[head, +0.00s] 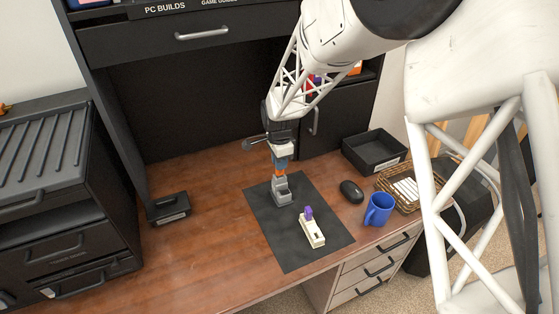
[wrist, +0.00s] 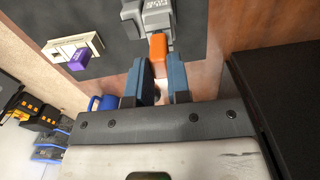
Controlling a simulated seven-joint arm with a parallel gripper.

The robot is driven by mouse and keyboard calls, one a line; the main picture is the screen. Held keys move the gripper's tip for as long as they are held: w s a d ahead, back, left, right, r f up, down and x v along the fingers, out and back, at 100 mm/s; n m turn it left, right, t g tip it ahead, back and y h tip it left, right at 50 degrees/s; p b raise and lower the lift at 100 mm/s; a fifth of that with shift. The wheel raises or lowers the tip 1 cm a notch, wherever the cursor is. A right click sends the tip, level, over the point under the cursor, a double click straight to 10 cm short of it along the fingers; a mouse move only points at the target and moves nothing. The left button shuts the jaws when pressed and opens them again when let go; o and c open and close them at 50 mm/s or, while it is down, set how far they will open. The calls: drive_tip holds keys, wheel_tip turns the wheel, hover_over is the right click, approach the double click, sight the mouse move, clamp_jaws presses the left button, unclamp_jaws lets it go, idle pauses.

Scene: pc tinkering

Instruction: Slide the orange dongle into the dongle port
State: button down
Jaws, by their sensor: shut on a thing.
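The orange dongle (head: 280,172) is between the blue fingertips of my gripper (head: 281,163). In the wrist view the dongle (wrist: 157,46) sticks out past the fingertips (wrist: 161,68), which are shut on it. A grey block (head: 281,191) stands on the dark mat just beyond the dongle; it also shows at the top of the wrist view (wrist: 156,14). The dongle's far end meets or overlaps the grey block in both views. I cannot tell whether it touches or sits inside a port, as the port opening is hidden.
A cream block (head: 312,232) with a purple dongle (head: 308,213) lies on the dark mat (head: 283,253), right of the grey block. A mouse (head: 351,191), blue mug (head: 378,209), wicker basket (head: 410,205) and black tray (head: 374,152) stand farther right. The left desk is mostly clear.

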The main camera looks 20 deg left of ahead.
drive_tip(key=shift+f, duration=0.15)
drive_tip(key=c, duration=1)
unclamp_jaws()
drive_tip(key=shift+r, duration=2.5)
wheel_tip(320, 180, up, 8)
drive_tip(key=shift+d, duration=0.1)
